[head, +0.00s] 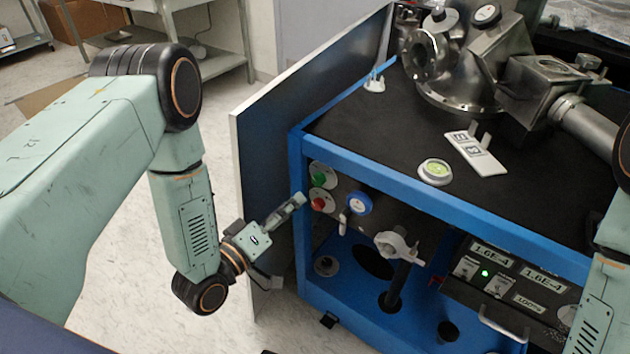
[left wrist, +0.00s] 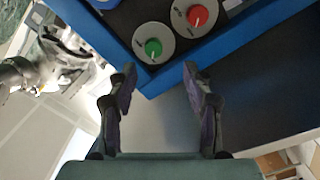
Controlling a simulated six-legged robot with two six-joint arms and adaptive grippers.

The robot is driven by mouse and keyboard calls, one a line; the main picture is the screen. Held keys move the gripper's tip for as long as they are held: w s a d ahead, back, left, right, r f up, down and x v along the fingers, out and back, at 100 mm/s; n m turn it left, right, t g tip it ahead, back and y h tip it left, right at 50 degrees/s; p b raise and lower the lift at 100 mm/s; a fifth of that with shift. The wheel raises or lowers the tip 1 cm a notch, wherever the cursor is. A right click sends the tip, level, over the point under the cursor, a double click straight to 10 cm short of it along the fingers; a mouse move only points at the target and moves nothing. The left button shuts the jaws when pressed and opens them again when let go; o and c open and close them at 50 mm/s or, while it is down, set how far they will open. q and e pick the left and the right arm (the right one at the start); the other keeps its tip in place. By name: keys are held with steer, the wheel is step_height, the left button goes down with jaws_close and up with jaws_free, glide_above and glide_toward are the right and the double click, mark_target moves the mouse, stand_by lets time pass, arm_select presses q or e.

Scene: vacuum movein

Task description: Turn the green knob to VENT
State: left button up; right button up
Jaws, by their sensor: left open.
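The green knob (head: 319,180) sits on a pale round dial plate at the upper left of the blue cabinet's front panel. It also shows in the left wrist view (left wrist: 153,47), with a white pointer line; the dial lettering is too small to read. A red knob (head: 318,203) on a similar plate is just below it in the head view, and beside it in the left wrist view (left wrist: 197,15). My left gripper (head: 297,203) is open and empty, close to the knobs but apart from them. In the left wrist view its two fingers (left wrist: 161,92) are spread below the green knob. My right gripper is not in view.
The blue cabinet (head: 420,204) has an open door panel (head: 270,190) on its left, beside my left gripper. A blue gauge (head: 359,203) and a pale valve handle (head: 398,246) are right of the knobs. Steel vacuum parts (head: 470,60) stand on top.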

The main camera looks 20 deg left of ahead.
mark_target(316, 182)
arm_select(q)
steer(key=x, duration=0.2)
steer(key=b+x, duration=0.1)
steer(key=x, duration=0.1)
steer(key=b+x, duration=0.1)
steer(key=x, duration=0.1)
steer(key=shift+d+r, duration=0.3)
steer(key=shift+r, duration=0.05)
steer(key=shift+w+d, duration=0.2)
steer(key=shift+w, duration=0.5)
steer(key=shift+c, duration=0.2)
steer(key=shift+r, duration=0.1)
steer(key=shift+c, duration=0.8)
jaws_close()
